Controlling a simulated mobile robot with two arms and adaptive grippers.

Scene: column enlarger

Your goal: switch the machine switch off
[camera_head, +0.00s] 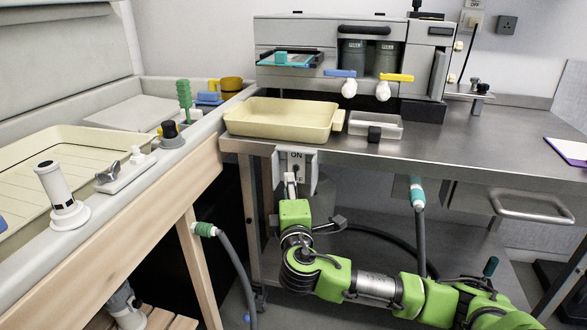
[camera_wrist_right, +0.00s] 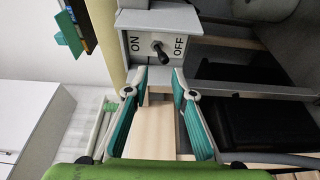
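The machine switch is a grey box (camera_head: 302,165) under the front edge of the steel bench. The box fills the upper middle of the right wrist view (camera_wrist_right: 188,19). Its face reads ON at left and OFF at right in that view, with a small black toggle lever (camera_wrist_right: 158,46) between them; I cannot tell which way it is set. My right gripper (camera_head: 290,181) is just in front of the box. In the wrist view its teal fingers (camera_wrist_right: 160,72) are apart and empty, with the lever beyond the gap and seemingly untouched. My left gripper is not in view.
The steel bench (camera_head: 470,148) holds a cream tray (camera_head: 275,117), a clear tray and the grey machine (camera_head: 345,50). A wooden-framed sink (camera_head: 110,215) stands at left. Hoses (camera_head: 235,265) with teal ends hang nearby. A drawer handle (camera_head: 530,207) juts out at right.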

